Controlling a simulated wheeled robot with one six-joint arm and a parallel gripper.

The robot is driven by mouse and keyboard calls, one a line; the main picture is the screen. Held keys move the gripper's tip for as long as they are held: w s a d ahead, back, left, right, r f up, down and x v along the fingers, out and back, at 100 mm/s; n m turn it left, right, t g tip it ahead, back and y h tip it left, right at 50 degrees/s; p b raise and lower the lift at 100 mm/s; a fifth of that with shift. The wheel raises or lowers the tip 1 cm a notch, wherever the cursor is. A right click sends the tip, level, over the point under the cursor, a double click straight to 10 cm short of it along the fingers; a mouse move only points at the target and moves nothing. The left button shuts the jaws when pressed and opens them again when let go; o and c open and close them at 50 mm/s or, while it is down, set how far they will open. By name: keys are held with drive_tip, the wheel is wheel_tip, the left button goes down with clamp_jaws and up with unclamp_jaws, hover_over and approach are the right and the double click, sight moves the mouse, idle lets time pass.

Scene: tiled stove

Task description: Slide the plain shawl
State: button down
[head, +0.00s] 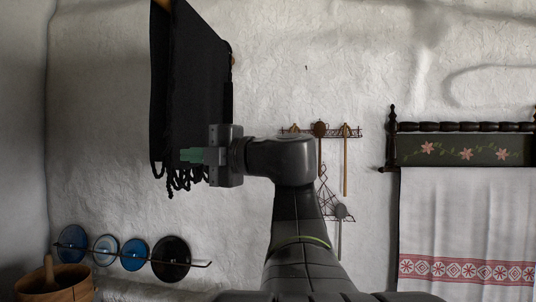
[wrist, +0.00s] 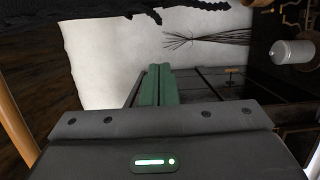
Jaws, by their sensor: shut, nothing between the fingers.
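The plain shawl (head: 190,85) is black and hangs at the upper left of the head view, with a tasselled lower edge. The top of a wooden rod (head: 164,5) shows above it. My gripper (head: 182,155) is at the shawl's lower part, in front of it in this view, with its green fingers pointing left. In the wrist view the green fingers (wrist: 158,86) are closed together with nothing between them. Dark cloth, likely the shawl (wrist: 100,22), fills the top left there. I cannot tell whether the fingers touch it.
Blue and dark plates (head: 133,256) stand on a rack low on the left wall, above a wooden tub (head: 55,284). Utensils hang from a wall rack (head: 345,132) right of my arm. A patterned towel (head: 465,225) hangs from a painted rack (head: 465,150) at the right.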

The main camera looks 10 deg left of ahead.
sight(175, 153)
drive_tip(key=w+a+p, duration=0.2)
drive_tip(key=w+a, duration=0.4)
drive_tip(key=a, duration=0.1)
drive_tip(key=shift+w, duration=0.25)
drive_tip(key=shift+r+p, duration=0.1)
drive_tip(key=shift+p, duration=0.3)
